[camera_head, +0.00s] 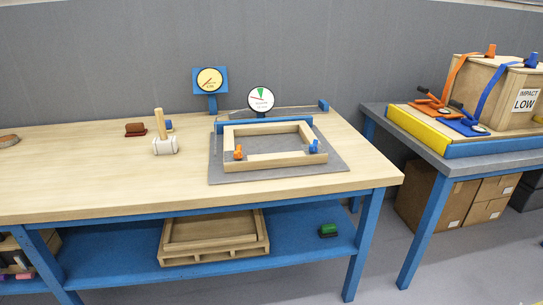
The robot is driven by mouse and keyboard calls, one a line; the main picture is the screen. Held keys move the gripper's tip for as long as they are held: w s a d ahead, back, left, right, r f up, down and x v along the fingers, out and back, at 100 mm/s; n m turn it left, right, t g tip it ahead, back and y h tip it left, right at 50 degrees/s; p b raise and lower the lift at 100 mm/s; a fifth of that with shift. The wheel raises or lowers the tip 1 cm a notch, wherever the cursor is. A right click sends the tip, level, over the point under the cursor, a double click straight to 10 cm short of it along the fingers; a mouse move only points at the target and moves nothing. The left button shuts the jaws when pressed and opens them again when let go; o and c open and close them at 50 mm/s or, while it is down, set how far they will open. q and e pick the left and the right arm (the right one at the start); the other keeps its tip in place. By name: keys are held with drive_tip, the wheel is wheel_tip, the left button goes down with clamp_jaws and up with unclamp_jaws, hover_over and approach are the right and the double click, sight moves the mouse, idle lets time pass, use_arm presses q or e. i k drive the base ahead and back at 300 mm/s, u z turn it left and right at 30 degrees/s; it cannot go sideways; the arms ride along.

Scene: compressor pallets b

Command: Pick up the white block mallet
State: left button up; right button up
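The white block mallet (165,145) stands on the wooden table top, left of the grey mat. Its white head rests on the table and its wooden handle (160,123) points up, tilted slightly left. Neither of my grippers shows in the head view.
A wooden frame (268,162) with orange and blue clamps lies on the grey mat (222,176), right of the mallet. A brown brush-like block (135,130) and a small blue object (169,125) lie behind it. Two gauges stand at the back. Table space left and front of the mallet is clear.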

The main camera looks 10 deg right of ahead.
sight(163, 145)
drive_tip(key=u, duration=1.85)
drive_tip(key=i, duration=1.7)
drive_tip(key=z, duration=3.15)
